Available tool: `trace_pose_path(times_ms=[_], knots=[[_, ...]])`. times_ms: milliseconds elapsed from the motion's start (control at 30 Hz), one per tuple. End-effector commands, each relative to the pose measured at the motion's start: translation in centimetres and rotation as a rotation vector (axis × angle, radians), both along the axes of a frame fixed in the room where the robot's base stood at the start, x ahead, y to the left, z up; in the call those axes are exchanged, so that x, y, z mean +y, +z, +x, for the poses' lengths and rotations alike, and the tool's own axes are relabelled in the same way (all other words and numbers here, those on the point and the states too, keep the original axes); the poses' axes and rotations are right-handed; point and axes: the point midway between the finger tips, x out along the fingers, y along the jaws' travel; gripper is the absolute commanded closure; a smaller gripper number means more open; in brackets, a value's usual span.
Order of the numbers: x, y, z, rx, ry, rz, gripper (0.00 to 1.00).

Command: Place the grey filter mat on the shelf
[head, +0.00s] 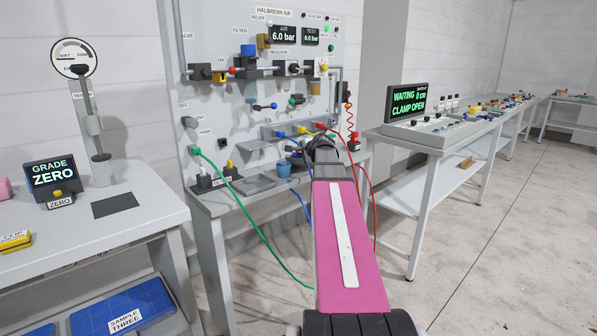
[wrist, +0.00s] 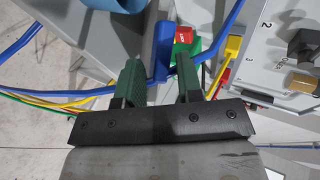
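I cannot tell for sure which thing is the grey filter mat. A flat dark grey square (head: 115,206) lies on the left table in the head view, and a flat grey tray-like piece (head: 253,184) lies on the panel's bench. A small grey ledge (head: 257,147) juts from the panel above that bench; whether it is the shelf is unclear. My gripper (wrist: 160,65) has its two green fingers apart in the wrist view, with no mat between them. It is close to a blue plug (wrist: 164,45) and a red plug (wrist: 184,38). In the head view my arm mostly hides it.
Green, blue and red cables hang around my arm; the green cable (head: 240,205) loops to the floor. A blue cup (head: 284,170) stands on the panel's bench. A long console table (head: 420,145) runs along the right. The floor (head: 490,240) at right is clear.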

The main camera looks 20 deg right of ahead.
Motion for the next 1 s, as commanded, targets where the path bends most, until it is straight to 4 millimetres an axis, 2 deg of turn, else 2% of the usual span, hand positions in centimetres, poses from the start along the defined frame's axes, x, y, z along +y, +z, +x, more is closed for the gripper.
trace_pose_path(times_ms=[300, 700, 1000], knots=[[-0.3, 1.6, -3.0, -0.001, -0.001, 0.0, 0.67], [-0.3, 2.0, -3.3, 0.0, 0.0, 0.0, 0.67], [-0.5, 6.5, -4.8, -0.002, 0.0, -0.002, 0.67]])
